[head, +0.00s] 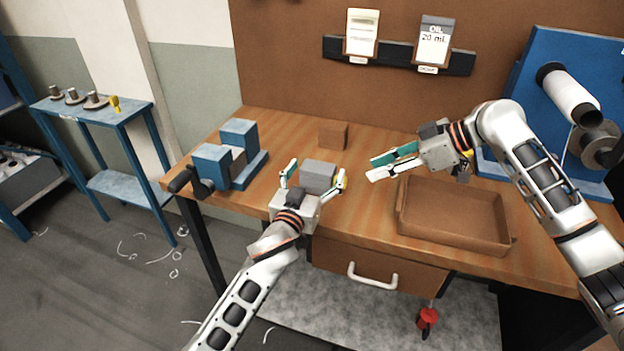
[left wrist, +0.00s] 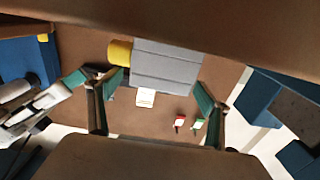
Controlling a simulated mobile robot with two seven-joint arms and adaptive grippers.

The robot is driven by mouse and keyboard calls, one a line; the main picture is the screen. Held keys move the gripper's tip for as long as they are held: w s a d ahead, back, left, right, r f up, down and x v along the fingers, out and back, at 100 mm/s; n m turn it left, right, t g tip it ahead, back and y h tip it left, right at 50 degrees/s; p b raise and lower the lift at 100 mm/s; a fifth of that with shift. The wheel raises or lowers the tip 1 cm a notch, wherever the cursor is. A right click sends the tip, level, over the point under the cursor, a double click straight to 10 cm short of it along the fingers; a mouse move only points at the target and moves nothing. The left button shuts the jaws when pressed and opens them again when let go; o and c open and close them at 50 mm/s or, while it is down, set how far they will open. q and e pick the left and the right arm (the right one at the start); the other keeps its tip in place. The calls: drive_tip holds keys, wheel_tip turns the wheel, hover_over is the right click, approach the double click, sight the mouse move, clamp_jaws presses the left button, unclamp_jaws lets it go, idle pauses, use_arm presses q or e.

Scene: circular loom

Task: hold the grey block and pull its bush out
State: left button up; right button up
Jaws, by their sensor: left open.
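The grey block (head: 318,172) sits on the wooden workbench, and it also shows in the left wrist view (left wrist: 166,66). Its yellow bush (head: 342,177) sticks out at the block's right end in the head view; it shows in the left wrist view (left wrist: 120,51) at the block's left end. My left gripper (head: 314,181) is open, its fingers spread on the block's near side; I cannot tell whether either finger touches it. My right gripper (head: 376,168) is open and empty, to the right of the bush and apart from it.
A brown tray (head: 403,222) lies at the bench's front right. A blue vice (head: 212,165) stands at the left, and a small wooden block (head: 333,135) lies behind the grey block. A blue machine (head: 545,62) fills the right. A side table (head: 120,110) holds several small parts.

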use_arm(q)
drive_tip(key=shift+w, duration=0.1)
drive_tip(key=c, duration=1.5)
drive_tip(key=shift+c, duration=0.2)
